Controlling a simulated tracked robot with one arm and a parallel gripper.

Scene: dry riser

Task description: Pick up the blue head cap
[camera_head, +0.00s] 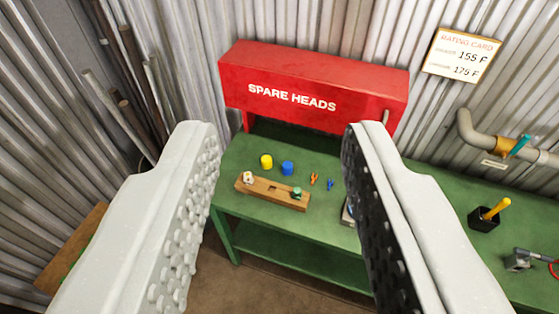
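The blue head cap (287,168) stands on the green bench (330,172), just behind a wooden block and to the right of a yellow cap (266,161). My gripper (280,135) is open, its two pale studded fingers spread wide on either side of the view. Nothing is between the fingertips. The blue cap shows in the gap between the fingers, farther off on the bench and not touched.
The wooden block (262,192) holds a white and a green piece. Small orange (314,179) and blue (330,184) items lie to its right. A red "SPARE HEADS" box (315,87) stands behind. A black holder (483,220) and pipe valve (505,145) are right.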

